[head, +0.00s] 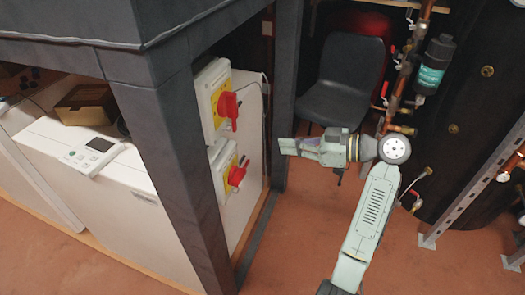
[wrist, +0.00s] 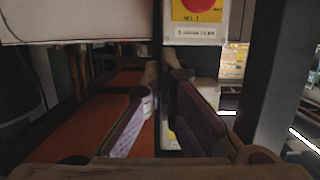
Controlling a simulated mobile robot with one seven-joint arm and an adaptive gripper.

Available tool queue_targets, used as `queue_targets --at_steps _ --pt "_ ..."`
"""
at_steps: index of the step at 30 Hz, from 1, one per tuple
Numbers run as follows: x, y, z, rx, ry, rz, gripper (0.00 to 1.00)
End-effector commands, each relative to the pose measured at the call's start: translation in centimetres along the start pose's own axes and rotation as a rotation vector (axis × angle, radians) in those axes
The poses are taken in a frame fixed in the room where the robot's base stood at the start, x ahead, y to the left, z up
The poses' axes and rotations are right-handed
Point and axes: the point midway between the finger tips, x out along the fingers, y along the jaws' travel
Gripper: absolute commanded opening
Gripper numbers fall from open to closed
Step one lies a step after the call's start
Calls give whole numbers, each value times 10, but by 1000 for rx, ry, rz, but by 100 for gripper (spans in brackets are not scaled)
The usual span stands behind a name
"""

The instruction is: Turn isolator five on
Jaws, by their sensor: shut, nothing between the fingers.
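Two isolators with grey-white housings, yellow plates and red handles are mounted one above the other on a white panel in the head view: an upper one (head: 206,92) and a lower one (head: 219,168). The upper red handle (head: 229,108) points down; the lower red handle (head: 237,175) looks tilted. An isolator (wrist: 196,14) shows at the top of the wrist view, its label seeming to start with 5 and its red handle cut off by the frame. I cannot tell which of the two it is. My gripper (head: 283,146) is shut and empty, right of both isolators and apart from them.
A white unit (head: 90,160) with a cardboard box (head: 86,104) is at left. A black chair (head: 345,85) and copper pipework (head: 405,70) are behind my arm.

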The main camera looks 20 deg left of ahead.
Motion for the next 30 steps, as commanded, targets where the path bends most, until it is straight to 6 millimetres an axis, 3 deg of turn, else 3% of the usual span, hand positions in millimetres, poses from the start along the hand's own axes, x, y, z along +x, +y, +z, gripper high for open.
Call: queue_targets --at_steps 5,16,21,30 --pt "22 -1 -2 3 0 -5 0" --pt "99 -1 -3 2 0 -4 0" --pt "104 -1 24 4 0 -1 0" --pt "108 0 39 1 0 0 0"
